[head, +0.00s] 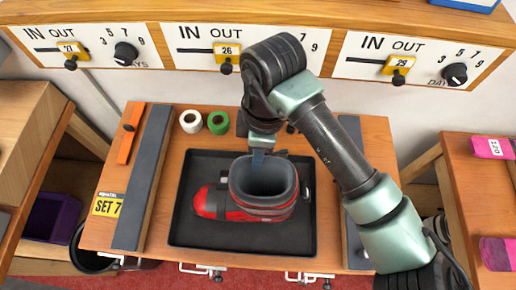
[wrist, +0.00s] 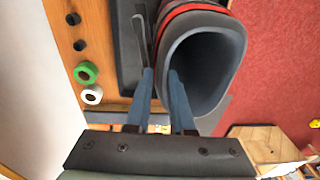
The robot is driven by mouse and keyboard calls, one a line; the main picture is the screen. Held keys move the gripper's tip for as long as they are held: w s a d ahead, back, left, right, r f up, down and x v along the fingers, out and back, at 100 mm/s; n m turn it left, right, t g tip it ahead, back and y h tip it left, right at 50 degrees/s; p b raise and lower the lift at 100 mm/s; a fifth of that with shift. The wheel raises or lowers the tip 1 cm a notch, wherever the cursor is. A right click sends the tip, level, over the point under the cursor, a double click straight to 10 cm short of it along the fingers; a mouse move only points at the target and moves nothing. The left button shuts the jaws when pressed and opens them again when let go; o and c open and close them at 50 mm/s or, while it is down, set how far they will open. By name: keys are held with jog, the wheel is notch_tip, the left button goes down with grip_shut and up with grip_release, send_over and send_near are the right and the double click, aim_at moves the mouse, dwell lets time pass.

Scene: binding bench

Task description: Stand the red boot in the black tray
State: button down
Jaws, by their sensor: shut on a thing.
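The red boot (head: 245,208) has a black sole and a wide dark grey cuff. It is upright over the black tray (head: 240,243) in the head view, toe to the left; I cannot tell if its sole touches the tray floor. My gripper (head: 258,157) comes down at the far side of the cuff. In the wrist view my gripper (wrist: 161,73) is shut on the rim of the boot (wrist: 205,55), with one finger inside the opening and one outside. The tray (wrist: 130,45) shows partly there; the boot hides much of it.
A white roll (head: 190,121) and a green roll (head: 218,122) stand behind the tray. Dark grey bars lie left (head: 145,180) and right (head: 352,230) of it. An orange tool (head: 130,133) and a yellow SET 7 card (head: 107,204) are at the left. A dial panel (head: 260,47) runs behind.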

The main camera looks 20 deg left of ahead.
jog(key=c, duration=0.8)
grip_release()
jog(key=shift+f, duration=0.1)
jog(key=r+b, duration=0.1)
jog(key=r, duration=0.7)
jog(key=r+b, duration=0.1)
jog(key=r, duration=0.3)
jog(key=shift+w+d+r+b, duration=0.15)
jog(key=shift+w+d+b, duration=0.15)
jog(key=shift+w+d, duration=0.1)
